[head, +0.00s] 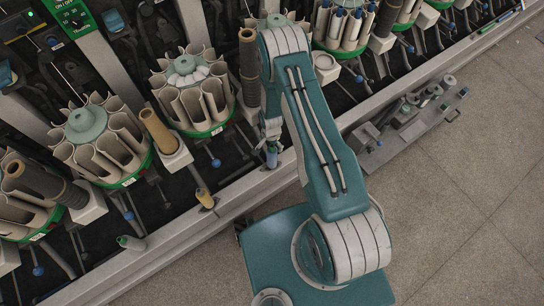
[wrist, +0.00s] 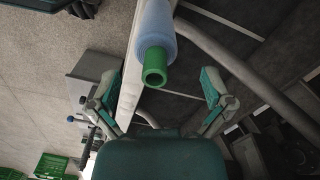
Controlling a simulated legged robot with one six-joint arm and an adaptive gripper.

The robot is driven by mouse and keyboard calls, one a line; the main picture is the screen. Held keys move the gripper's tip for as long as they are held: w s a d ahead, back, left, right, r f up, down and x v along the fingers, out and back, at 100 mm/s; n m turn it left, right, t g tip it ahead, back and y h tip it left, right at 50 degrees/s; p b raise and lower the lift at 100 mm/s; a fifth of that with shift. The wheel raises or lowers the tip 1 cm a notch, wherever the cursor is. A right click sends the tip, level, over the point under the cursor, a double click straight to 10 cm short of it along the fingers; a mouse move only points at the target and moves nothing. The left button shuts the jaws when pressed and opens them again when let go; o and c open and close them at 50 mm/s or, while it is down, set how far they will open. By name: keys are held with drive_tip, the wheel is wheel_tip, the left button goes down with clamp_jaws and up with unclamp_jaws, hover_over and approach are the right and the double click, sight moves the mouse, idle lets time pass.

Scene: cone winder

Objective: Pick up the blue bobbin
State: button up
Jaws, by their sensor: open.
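The blue bobbin (wrist: 155,38) shows at the top middle of the wrist view, with its green tube end (wrist: 155,77) facing the camera. My gripper (wrist: 160,76) is open, one finger on each side of the green end. The fingers look apart from the bobbin, and nothing is held. In the head view the blue bobbin (head: 272,156) stands by the machine's front rail, just below my gripper (head: 270,134). My arm hides part of that area, and the fingers are hard to make out there.
Round magazines (head: 104,140) and yarn cones (head: 158,130) stand behind. A grey cart (head: 412,125) holds items at right. The floor (head: 470,200) is clear.

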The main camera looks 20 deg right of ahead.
sight(272, 151)
drive_tip(key=f, duration=0.4)
drive_tip(key=shift+s+f, duration=0.25)
drive_tip(key=shift+c, duration=0.3)
drive_tip(key=c, duration=0.9)
